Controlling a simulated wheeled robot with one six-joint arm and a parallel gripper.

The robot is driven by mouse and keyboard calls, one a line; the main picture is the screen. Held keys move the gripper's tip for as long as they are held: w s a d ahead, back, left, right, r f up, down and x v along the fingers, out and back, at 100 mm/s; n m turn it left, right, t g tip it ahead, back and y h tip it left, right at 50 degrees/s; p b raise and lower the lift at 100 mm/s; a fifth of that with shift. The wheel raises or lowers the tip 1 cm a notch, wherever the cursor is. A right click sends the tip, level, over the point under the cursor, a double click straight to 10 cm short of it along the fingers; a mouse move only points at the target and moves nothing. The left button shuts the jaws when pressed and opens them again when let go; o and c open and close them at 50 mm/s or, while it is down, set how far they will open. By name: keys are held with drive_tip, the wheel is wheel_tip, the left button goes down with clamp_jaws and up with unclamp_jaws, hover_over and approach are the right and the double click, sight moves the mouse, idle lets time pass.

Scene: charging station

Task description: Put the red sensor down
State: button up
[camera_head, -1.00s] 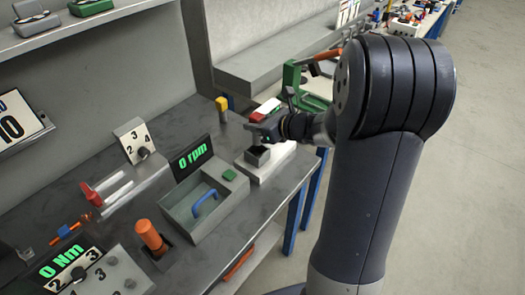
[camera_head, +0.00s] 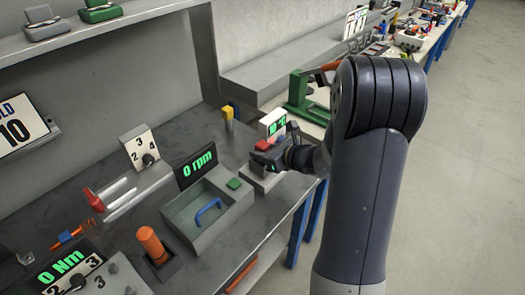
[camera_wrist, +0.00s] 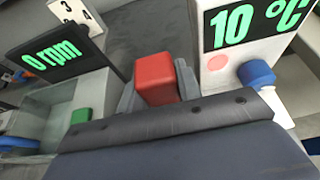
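The red sensor (camera_wrist: 155,78) is a red block that sits between the two grey fingers of my gripper (camera_wrist: 158,88) in the wrist view. The fingers lie close on both its sides, so my gripper looks shut on it. In the head view the red sensor (camera_head: 262,145) shows as a small red patch at my gripper (camera_head: 266,158), over the white base of the temperature unit (camera_head: 258,181). My gripper hides its underside, so I cannot tell whether it touches the base. The unit's display (camera_wrist: 255,22) reads 10 °C, with a blue knob (camera_wrist: 256,74) below.
A yellow-topped post (camera_head: 227,114) and a green stand (camera_head: 299,95) are farther back.

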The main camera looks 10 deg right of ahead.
drive_tip(key=o, duration=0.4)
drive_tip(key=shift+r, duration=0.25)
drive_tip(key=v, duration=1.2)
drive_tip(key=x, duration=1.2)
drive_tip(key=shift+w+a+f, duration=0.15)
drive_tip(key=shift+f, duration=0.15)
drive_tip(key=shift+r+p, duration=0.3)
drive_tip(key=shift+r, duration=0.9)
